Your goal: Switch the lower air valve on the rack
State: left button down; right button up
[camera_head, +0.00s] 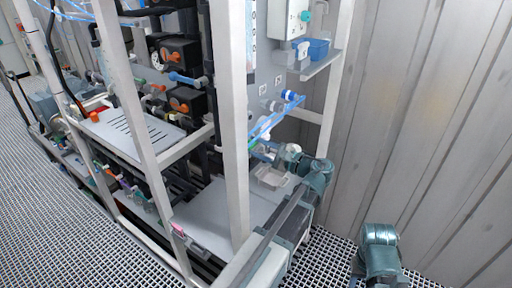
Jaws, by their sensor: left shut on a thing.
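The rack's grey panel (268,75) carries an upper valve with a blue and white knob (290,95) and a blue tube. Below it, a lower air valve with a white part (263,131) sits low on the panel, partly hidden by my left gripper. My left gripper (259,149) reaches in from the right side of the rack, with its fingers shut at this lower valve. The fingertips are small and the exact grip is hard to see. The handle's position cannot be made out. Only part of my right arm shows at the bottom right; its gripper is not visible.
A white rack post (233,120) stands just left of the valves. A small shelf (322,65) with a blue container (318,49) juts out above. A grey lower shelf (215,212) lies beneath. A corrugated wall (420,120) closes the right side.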

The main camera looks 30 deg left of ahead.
pick_arm(q)
jog(key=shift+n, duration=0.4)
jog(key=shift+f+n, duration=0.1)
jog(key=shift+n, duration=7.3)
jog(key=c, duration=0.5)
grip_release()
jog(key=shift+d, duration=0.1)
